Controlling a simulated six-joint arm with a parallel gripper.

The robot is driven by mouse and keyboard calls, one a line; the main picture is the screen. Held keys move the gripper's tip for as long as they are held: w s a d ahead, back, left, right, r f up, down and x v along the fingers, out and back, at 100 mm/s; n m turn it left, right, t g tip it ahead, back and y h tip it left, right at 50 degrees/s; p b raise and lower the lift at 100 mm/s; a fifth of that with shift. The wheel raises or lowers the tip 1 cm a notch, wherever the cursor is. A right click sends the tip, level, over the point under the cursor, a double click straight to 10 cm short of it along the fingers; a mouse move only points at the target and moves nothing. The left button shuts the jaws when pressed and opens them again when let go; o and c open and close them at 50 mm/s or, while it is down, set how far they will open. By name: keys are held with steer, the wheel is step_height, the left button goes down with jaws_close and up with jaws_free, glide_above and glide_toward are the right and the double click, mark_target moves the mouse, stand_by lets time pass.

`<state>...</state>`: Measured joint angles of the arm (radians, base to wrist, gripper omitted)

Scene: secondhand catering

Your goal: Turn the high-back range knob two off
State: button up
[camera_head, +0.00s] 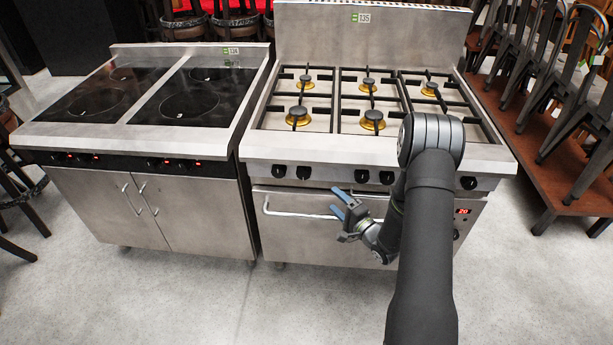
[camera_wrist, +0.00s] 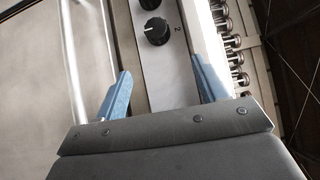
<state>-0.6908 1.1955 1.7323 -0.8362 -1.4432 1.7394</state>
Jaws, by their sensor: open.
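The high-back range (camera_head: 375,150) stands at the centre right in the head view, with black knobs along its front panel. In the wrist view, a black knob (camera_wrist: 157,31) has a "2" printed beside it. It appears to be the second knob from the left (camera_head: 304,172) in the head view. Its face carries a small pale mark; its exact setting is hard to read. My gripper (camera_wrist: 160,68) is open and empty, its blue fingers apart, with the knob beyond them and no contact visible. In the head view my gripper (camera_head: 338,204) is in front of the oven door.
A long oven door handle (camera_head: 300,214) runs below the knobs, close to my gripper. Another knob (camera_wrist: 150,4) sits beside knob two. An induction range (camera_head: 150,110) stands to the left. Stacked chairs (camera_head: 560,90) are at the right. The floor in front is clear.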

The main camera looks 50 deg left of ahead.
mark_target(307, 175)
steer(key=shift+n+g, duration=0.4)
steer(key=shift+g, duration=0.1)
steer(key=a, duration=1.6)
steer(key=shift+w+f, duration=0.15)
steer(key=shift+w, duration=0.2)
steer(key=c, duration=1)
steer(key=shift+r+n+h, duration=0.2)
steer(key=shift+n+h, duration=0.3)
steer(key=shift+h, duration=0.1)
steer(key=shift+n+t+h, duration=0.3)
steer(key=shift+n+h, duration=0.7)
steer(key=shift+h, duration=0.1)
